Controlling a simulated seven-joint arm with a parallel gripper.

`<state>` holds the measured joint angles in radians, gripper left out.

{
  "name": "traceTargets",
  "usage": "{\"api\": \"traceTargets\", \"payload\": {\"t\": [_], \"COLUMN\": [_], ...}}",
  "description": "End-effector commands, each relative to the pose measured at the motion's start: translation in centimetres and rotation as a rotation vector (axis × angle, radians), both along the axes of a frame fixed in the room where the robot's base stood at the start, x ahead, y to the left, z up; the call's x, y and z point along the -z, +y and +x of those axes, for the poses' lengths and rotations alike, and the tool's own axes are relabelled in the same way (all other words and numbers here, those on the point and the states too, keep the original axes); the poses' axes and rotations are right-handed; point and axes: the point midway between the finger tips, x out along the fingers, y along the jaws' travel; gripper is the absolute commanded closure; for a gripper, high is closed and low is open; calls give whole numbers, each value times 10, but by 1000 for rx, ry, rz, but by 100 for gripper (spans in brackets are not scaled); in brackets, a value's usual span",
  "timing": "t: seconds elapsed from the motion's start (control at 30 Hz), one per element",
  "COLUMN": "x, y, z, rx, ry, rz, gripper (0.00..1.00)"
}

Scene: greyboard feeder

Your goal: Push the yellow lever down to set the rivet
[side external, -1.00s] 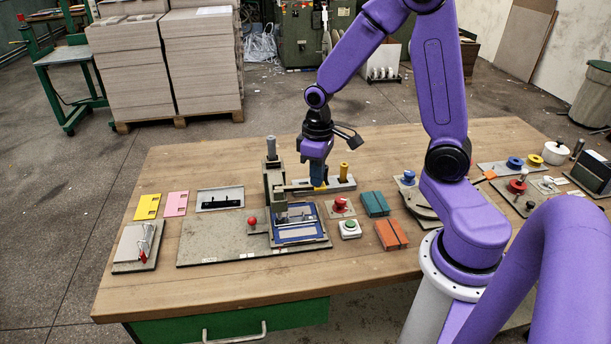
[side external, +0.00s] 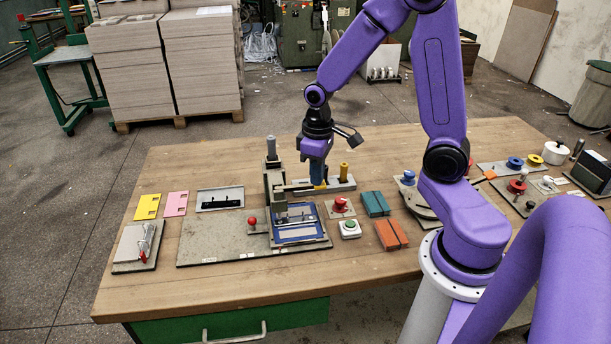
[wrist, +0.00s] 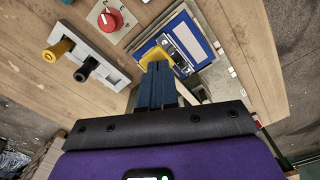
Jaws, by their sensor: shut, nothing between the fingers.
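The yellow lever end (side external: 320,187) shows just below my gripper (side external: 317,181) in the side view, at the right end of a grey lever arm (side external: 297,187) from the press column (side external: 272,182). The arm looks about level. In the wrist view, the yellow lever (wrist: 153,54) lies just beyond my blue fingertips (wrist: 158,67), which partly hide it. My gripper is shut and empty, pointing down over the lever; I cannot tell whether it touches. The blue-framed workpiece (side external: 298,236) lies at the press base. The rivet cannot be made out.
A grey plate with a yellow peg (side external: 344,170) and a black peg (wrist: 88,68) stands close right of the lever. A red knob (side external: 341,204), a green button (side external: 349,225) and teal (side external: 375,204) and orange blocks (side external: 391,235) are nearby. Bare table lies behind the press.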

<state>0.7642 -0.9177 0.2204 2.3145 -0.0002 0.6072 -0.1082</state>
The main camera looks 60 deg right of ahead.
Motion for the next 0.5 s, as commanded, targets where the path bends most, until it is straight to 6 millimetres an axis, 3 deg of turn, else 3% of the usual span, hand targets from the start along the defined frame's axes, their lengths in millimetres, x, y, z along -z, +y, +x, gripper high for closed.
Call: {"api": "traceTargets", "payload": {"t": [0.5], "x": [-45], "y": [0], "z": [1], "rx": [0], "ry": [-4], "rz": [1], "gripper": [100]}}
